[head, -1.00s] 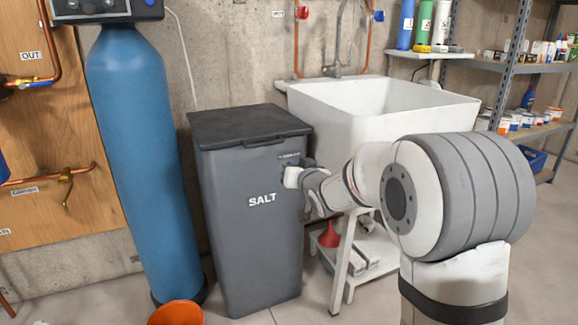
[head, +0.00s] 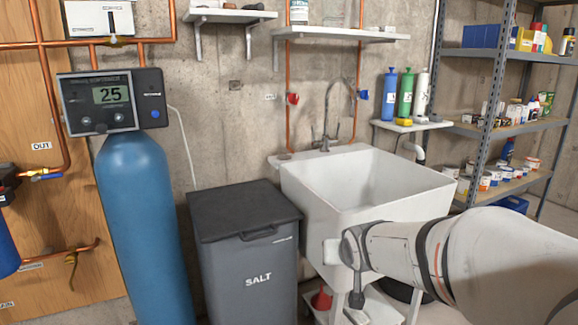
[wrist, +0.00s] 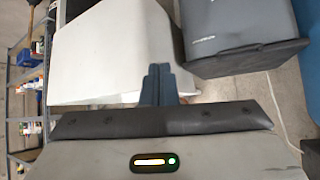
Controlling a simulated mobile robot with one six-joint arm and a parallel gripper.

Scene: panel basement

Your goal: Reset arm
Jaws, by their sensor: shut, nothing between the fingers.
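My gripper (wrist: 158,72) shows in the wrist view as two dark blue-grey fingers pressed together, with nothing between them. In the head view my arm reaches in from the right edge, its end in front of the white utility sink (head: 330,215). The fingers are hard to make out there. The sink also shows behind the fingers in the wrist view (wrist: 110,50). The grey salt bin (head: 255,270), lid closed, stands left of my arm's end, apart from it. The bin also shows at the upper right in the wrist view (wrist: 240,30).
A blue softener tank (head: 145,220) with a control head reading 25 stands left of the bin. Metal shelving (head: 480,130) with several small containers stands at the right. A small shelf (head: 410,127) with three bottles is behind the sink. A red funnel (head: 322,300) sits low beneath it.

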